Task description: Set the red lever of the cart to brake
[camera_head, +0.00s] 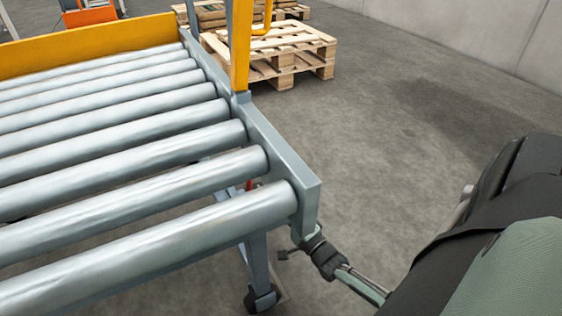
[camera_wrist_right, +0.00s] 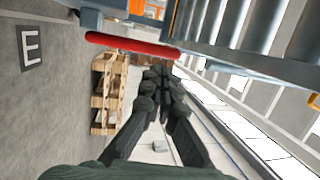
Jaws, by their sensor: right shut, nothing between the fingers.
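The cart (camera_head: 308,200) is a grey frame with a bed of steel rollers, filling the left of the head view. Its red lever (camera_wrist_right: 133,45) is a long red bar below the cart frame, level across the upper part of the right wrist view. Only a small red bit of it (camera_head: 249,184) shows between the rollers in the head view. My right gripper (camera_wrist_right: 160,78) is shut and empty, its fingertips a little below the lever in the wrist picture, apart from it. In the head view my right gripper (camera_head: 312,252) is at the cart's near right corner, partly hidden. My left gripper is out of view.
A caster wheel (camera_head: 262,298) stands under the cart's near corner. Wooden pallets (camera_head: 280,50) lie beyond the cart. A yellow post (camera_head: 241,50) rises from its side. A dark plate with the letter E (camera_wrist_right: 31,46) shows in the wrist view. The floor to the right is clear.

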